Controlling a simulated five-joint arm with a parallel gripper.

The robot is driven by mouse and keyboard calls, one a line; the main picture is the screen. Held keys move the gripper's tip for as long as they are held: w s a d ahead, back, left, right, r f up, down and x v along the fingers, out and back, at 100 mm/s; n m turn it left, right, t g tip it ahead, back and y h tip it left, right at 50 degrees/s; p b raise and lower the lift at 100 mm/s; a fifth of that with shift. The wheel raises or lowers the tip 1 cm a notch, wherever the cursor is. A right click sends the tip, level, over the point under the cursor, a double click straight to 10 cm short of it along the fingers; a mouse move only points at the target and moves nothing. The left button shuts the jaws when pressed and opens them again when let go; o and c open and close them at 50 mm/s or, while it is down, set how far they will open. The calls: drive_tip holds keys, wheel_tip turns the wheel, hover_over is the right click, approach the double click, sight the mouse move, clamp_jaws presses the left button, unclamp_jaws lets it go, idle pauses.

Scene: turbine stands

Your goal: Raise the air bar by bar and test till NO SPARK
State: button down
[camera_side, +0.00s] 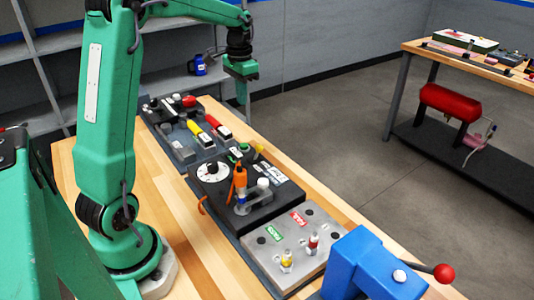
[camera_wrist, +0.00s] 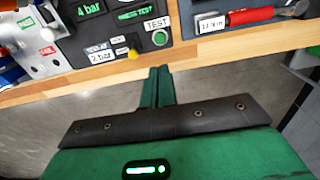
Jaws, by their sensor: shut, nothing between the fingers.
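The black tester box (camera_side: 225,205) stands on the bench, with a white dial (camera_side: 211,171) and an orange lead (camera_side: 240,178) upright on it. In the wrist view its screen (camera_wrist: 88,8) reads 4 bar and a second screen (camera_wrist: 135,14) reads PRESS TEST. The green TEST button (camera_wrist: 160,38) and a yellow lever (camera_wrist: 132,54) sit near its edge; a label (camera_wrist: 102,57) beside the lever looks like 2 bar. My gripper (camera_wrist: 160,72) is shut and empty, its tips short of the button and apart from it. In the side view my gripper (camera_side: 241,75) hangs beyond the box.
A grey plate (camera_side: 292,240) with green PASS and red FAIL labels holds two plugs. A blue vice (camera_side: 370,268) stands at the near end. A tool tray (camera_side: 185,125) lies at the far end. Bare wood (camera_side: 160,195) is clear at left.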

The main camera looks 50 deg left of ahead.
sight(244, 145)
drive_tip(key=shift+f, duration=0.1)
wheel_tip(244, 145, down, 14)
drive_tip(key=shift+r, duration=0.1)
idle(0.9)
drive_tip(key=shift+s+d+f, duration=0.1)
drive_tip(key=shift+f, duration=1.05)
wheel_tip(244, 145, up, 15)
drive_tip(key=shift+w, duration=0.3)
